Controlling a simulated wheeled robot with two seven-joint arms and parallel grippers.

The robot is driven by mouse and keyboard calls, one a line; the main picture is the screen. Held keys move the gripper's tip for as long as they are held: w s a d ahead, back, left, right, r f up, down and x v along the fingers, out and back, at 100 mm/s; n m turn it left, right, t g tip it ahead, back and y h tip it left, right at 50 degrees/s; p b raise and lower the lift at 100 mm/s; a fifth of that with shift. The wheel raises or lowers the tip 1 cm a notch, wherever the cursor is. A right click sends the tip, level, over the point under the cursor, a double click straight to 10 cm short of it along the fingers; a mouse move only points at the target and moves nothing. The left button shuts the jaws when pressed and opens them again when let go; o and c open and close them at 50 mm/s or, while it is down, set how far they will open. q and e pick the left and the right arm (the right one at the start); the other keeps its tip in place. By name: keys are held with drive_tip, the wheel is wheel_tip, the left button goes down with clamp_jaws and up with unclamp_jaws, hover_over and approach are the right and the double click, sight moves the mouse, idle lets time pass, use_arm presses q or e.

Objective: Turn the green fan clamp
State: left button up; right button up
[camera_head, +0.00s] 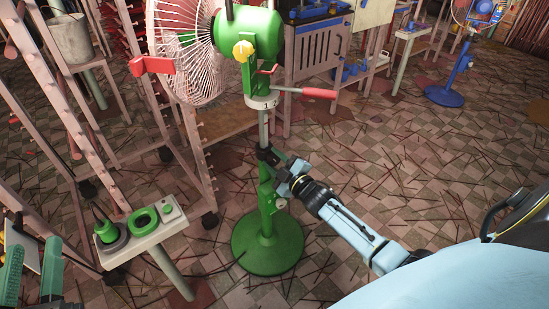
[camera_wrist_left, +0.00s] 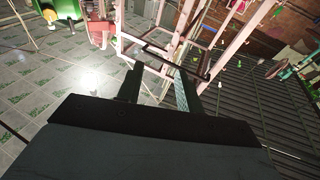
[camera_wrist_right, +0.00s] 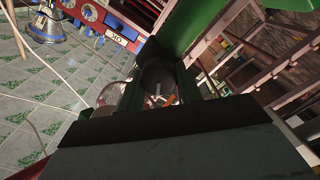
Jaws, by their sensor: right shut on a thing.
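The green fan (camera_head: 250,40) stands on a pole with a round green base (camera_head: 267,246). Its clamp (camera_head: 265,154) is a dark collar on the pole, at the top of the green stem. My right gripper (camera_head: 276,161) is shut on the clamp from the right and partly hides it. In the right wrist view, a dark rounded part (camera_wrist_right: 157,75) sits between the fingers, close to a green surface. My left gripper (camera_head: 32,272) is at the lower left edge, far from the fan. In the left wrist view its fingers (camera_wrist_left: 158,88) are apart with nothing held.
A small table (camera_head: 140,236) with green items stands left of the fan base. Pink wooden racks (camera_head: 196,160) stand behind it. A red handle (camera_head: 319,93) sticks out below the fan head. A blue fan stand (camera_head: 447,94) is far right. Open floor (camera_head: 430,190) lies right.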

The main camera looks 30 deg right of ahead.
drive_tip(key=shift+n, duration=0.9)
drive_tip(key=n, duration=0.2)
drive_tip(key=shift+a+f+n, duration=0.1)
drive_tip(key=shift+f+n, duration=0.05)
drive_tip(key=shift+n, duration=0.25)
drive_tip(key=n, duration=0.2)
drive_tip(key=shift+n, duration=0.4)
drive_tip(key=shift+f+n+b, duration=0.1)
drive_tip(key=shift+n+b, duration=0.45)
drive_tip(key=shift+n, duration=0.35)
use_arm(q)
drive_tip(key=shift+s+r+t+h+b, duration=0.25)
drive_tip(key=shift+s+r+t, duration=0.15)
drive_tip(key=shift+r+t, duration=0.4)
drive_tip(key=shift+s+r+t+h+b, duration=0.2)
drive_tip(key=shift+s+r+t, duration=0.15)
drive_tip(key=shift+r+t, duration=0.4)
drive_tip(key=shift+s+r+t+h+b, duration=0.25)
drive_tip(key=shift+s+r+t, duration=0.15)
drive_tip(key=shift+r+t, duration=0.35)
use_arm(e)
drive_tip(key=shift+n, duration=2.1)
use_arm(q)
drive_tip(key=shift+r, duration=0.2)
use_arm(e)
drive_tip(key=o, duration=1)
